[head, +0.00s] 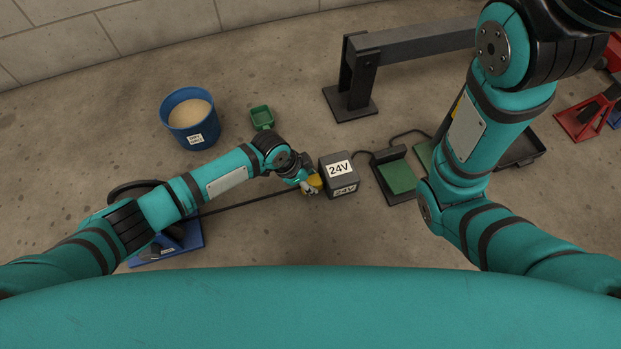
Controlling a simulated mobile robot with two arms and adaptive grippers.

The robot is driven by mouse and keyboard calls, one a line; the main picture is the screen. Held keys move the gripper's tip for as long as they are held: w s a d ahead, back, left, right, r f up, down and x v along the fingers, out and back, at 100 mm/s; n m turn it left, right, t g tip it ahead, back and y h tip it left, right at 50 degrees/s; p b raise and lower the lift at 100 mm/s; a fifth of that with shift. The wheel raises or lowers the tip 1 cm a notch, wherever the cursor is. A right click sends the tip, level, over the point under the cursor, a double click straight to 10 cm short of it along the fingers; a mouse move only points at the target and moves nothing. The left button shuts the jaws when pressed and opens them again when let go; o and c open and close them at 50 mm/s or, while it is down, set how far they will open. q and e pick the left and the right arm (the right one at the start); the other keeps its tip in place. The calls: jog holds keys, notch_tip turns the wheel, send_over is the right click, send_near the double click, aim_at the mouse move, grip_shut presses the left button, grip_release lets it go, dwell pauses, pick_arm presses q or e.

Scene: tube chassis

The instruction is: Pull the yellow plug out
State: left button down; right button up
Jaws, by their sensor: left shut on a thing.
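The yellow plug (315,182) is at the left side of a dark grey box labelled 24V (339,185). My left gripper (309,185) is shut on the plug, its fingers partly covering it. The plug sits right against the box; I cannot tell how deep it is in the socket, which is hidden. A black cable (250,201) runs left from the plug toward a blue base (190,245) under my left arm. My right arm reaches up at the right, and its gripper is not in view.
A blue bucket of sand (190,118) and a small green bin (262,118) stand beyond my left arm. A green-topped pad (397,176) is right of the box. A grey beam stand (360,75) is behind, and a red stand (583,118) is far right.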

pick_arm(q)
jog(key=a+p, duration=0.1)
jog(key=a, duration=0.1)
jog(key=s+a+p, duration=0.1)
jog(key=shift+s+a+r, duration=0.15)
jog(key=shift+s+a, duration=0.05)
jog(key=shift+a, duration=0.2)
jog(key=c, duration=0.8)
grip_release()
jog(key=shift+c, duration=0.2)
jog(key=v, duration=1.1)
jog(key=shift+r, duration=0.35)
jog(key=shift+a, duration=0.1)
